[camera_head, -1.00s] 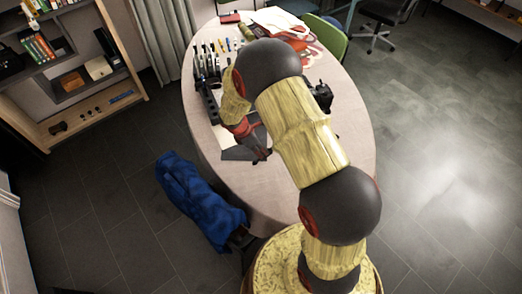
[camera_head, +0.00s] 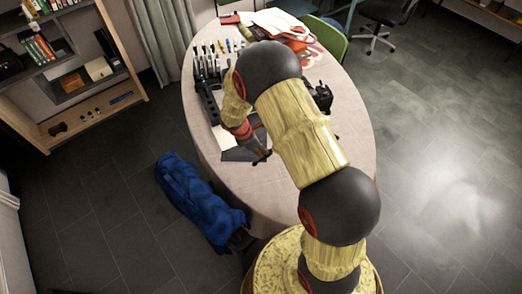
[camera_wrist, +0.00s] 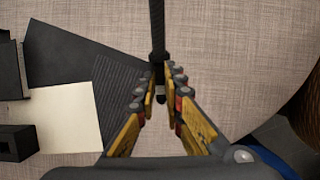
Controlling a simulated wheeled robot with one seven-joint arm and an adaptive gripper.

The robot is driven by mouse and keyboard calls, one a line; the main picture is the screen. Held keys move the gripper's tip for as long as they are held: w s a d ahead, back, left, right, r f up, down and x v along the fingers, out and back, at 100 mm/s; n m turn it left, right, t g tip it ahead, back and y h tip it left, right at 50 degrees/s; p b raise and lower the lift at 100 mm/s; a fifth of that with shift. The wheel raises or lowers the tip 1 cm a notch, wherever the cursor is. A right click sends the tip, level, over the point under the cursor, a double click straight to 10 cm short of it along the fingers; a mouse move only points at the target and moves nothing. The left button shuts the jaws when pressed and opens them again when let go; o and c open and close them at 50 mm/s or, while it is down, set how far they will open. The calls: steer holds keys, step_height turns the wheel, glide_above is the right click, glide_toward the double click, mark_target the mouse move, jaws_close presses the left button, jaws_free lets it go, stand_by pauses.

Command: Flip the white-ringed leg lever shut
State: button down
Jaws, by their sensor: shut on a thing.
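My gripper (camera_wrist: 161,92) has its fingers close together around the lower end of a thin dark rod (camera_wrist: 157,28) that runs down from the top edge of the wrist view. The rod looks like a tripod leg. A small pale tip shows between the fingertips, but I cannot tell whether it is a white ring. No lever can be made out clearly, as the fingers cover that spot. In the head view my gripper (camera_head: 262,156) is low over the near left part of the table (camera_head: 350,150), and my arm hides much of what lies behind it.
A dark panel (camera_wrist: 68,52) and a cream sheet (camera_wrist: 55,122) lie left of my gripper in the wrist view. A black object (camera_head: 322,97) stands right of my arm. Several small tools fill the far left of the table. A blue cloth (camera_head: 195,195) is beside the table.

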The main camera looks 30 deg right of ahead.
steer(key=shift+f, duration=0.15)
steer(key=h+b, duration=0.1)
steer(key=f+h+b, duration=0.1)
steer(key=b, duration=0.1)
steer(key=shift+a, duration=0.3)
steer(key=h+b, duration=0.2)
steer(key=h, duration=0.1)
steer(key=shift+f, duration=0.2)
steer(key=shift+r, duration=0.1)
steer(key=c, duration=1.9)
jaws_free()
steer(key=shift+a, duration=0.1)
